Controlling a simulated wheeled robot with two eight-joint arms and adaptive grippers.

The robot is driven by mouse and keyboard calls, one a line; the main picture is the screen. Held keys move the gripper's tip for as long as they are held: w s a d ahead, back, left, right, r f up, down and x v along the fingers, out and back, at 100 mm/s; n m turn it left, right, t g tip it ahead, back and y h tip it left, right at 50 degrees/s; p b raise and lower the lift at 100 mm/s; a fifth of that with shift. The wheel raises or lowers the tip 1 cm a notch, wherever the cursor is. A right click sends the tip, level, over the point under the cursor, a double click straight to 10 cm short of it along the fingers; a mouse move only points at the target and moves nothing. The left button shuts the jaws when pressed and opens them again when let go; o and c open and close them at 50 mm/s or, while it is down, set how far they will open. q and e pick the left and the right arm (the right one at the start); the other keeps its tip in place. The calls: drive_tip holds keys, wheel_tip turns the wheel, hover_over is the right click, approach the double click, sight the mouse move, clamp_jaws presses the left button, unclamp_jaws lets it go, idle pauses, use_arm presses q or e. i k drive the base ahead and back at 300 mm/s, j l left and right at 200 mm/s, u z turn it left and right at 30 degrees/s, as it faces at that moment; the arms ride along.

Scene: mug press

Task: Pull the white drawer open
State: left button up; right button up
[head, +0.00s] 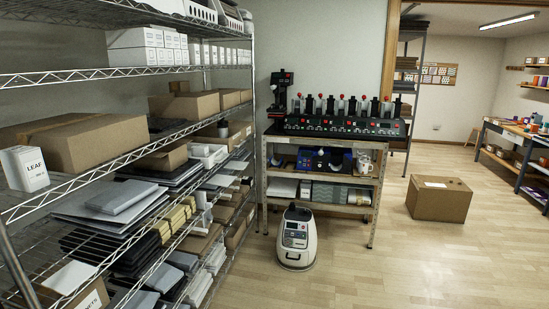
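I cannot make out a white drawer for certain in the head view. A row of dark mug presses (340,125) with red knobs stands on top of a metal bench (315,138) against the back wall. Below its top, a shelf holds blue and dark items and a whitish mug (364,163). A lower shelf holds white and grey stacks (328,193). Neither of my grippers is in view.
A wire rack (105,75) loaded with boxes fills the left side. A white rounded machine (297,238) stands on the floor before the bench. A cardboard box (438,200) sits further right. A table (520,140) stands far right. The wooden floor between is clear.

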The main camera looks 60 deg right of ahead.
sight(218, 153)
drive_tip(key=z, duration=1.6)
drive_tip(key=i+l, duration=0.2)
drive_tip(key=i, duration=0.1)
